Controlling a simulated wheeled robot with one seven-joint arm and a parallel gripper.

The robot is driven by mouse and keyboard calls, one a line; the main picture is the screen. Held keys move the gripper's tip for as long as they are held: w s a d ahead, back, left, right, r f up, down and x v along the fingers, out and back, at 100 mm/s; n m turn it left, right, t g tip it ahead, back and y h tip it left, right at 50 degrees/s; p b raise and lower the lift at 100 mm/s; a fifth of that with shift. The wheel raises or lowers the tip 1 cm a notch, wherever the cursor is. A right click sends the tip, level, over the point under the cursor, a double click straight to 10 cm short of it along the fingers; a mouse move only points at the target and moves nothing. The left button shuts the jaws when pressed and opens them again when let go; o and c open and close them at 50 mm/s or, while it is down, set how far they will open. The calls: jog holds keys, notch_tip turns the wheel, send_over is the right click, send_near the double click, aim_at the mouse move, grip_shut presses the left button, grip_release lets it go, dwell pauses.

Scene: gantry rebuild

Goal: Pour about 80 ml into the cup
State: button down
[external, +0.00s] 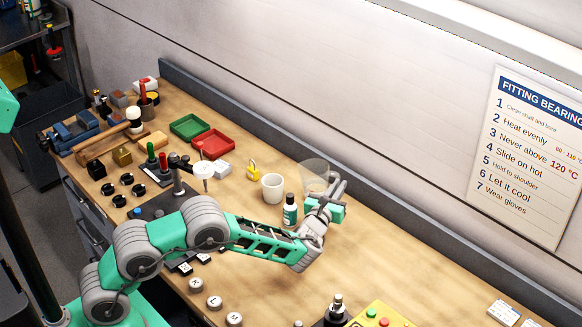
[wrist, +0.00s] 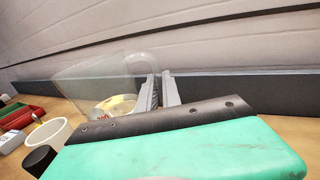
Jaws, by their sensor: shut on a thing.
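A clear jug (external: 313,173) stands out against the bench's back edge, right of the white cup (external: 272,188). In the wrist view the jug (wrist: 90,80) shows a little yellowish liquid (wrist: 116,104) low inside. My gripper (external: 338,188) is shut on the jug's handle; the fingers (wrist: 162,90) show beside the handle in the wrist view. I cannot tell whether the jug's base touches the bench. The cup is upright and also shows at the left of the wrist view (wrist: 46,136). The cup's inside bottom is hidden.
A dark bottle (external: 290,211) with a white label stands between the cup and my arm. A yellow padlock (external: 252,168) and red tray (external: 212,143) lie left of the cup. The back upstand (external: 420,218) runs behind the jug.

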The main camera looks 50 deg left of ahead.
aim_at(312, 163)
jog(key=shift+s+a+r+n+b, duration=0.1)
jog(key=shift+s+a+r+n, duration=0.25)
jog(key=shift+a+r+n, duration=0.6)
jog(key=shift+s+a+r+n+b, duration=0.15)
jog(key=shift+s+a+r+n, duration=0.15)
jog(key=shift+a+r+n, duration=0.55)
jog(key=shift+s+a+r+n+b, duration=0.1)
jog(key=shift+s+a+r+n, duration=0.4)
jog(key=shift+r+n, duration=0.7)
jog(key=shift+a+f+n+b, duration=0.3)
jog(key=shift+a+n+b, duration=0.2)
jog(key=shift+n, duration=0.3)
jog(key=shift+s+a+r+n+b, duration=0.1)
jog(key=shift+a+r+n+b, duration=0.3)
jog(key=shift+n, duration=0.4)
jog(key=shift+s+a+r+n+b, duration=0.1)
jog(key=shift+s+a+n+b, duration=0.25)
jog(key=shift+a+n+b, duration=0.55)
jog(key=shift+s+a+r+n, duration=0.15)
jog(key=shift+a+r+n, duration=0.1)
jog(key=shift+r+n, duration=0.25)
jog(key=shift+s+a+r+n, duration=0.1)
jog(key=shift+a+r+n, duration=0.15)
jog(key=shift+n, duration=0.45)
